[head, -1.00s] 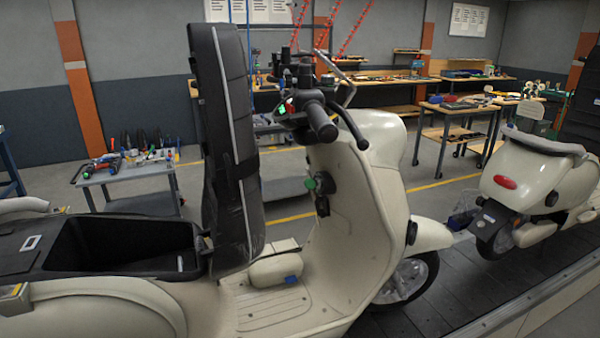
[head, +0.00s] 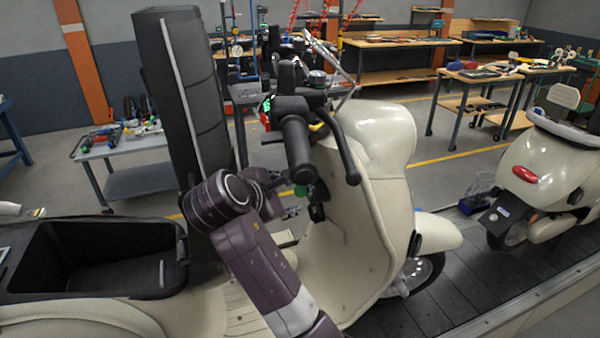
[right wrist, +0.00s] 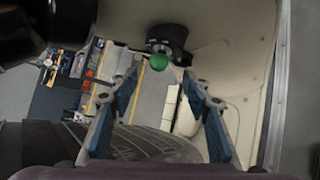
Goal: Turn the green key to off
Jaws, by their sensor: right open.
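In the right wrist view the green key (right wrist: 158,62) sticks out from a round black lock housing (right wrist: 168,38). My right gripper (right wrist: 162,82) is open, with its two blue-grey fingers on either side below the key and nothing between them. In the head view my right gripper (head: 285,197) is close to the key and partly hidden behind my wrist. I cannot tell which way the key is turned. My left gripper is not in view.
The black handlebar grip (head: 298,145) and brake lever (head: 345,150) hang just above my right gripper. The raised black seat (head: 185,95) stands to the left, behind my wrist. The open storage bin (head: 100,262) is lower left. Another scooter (head: 545,175) stands at the right.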

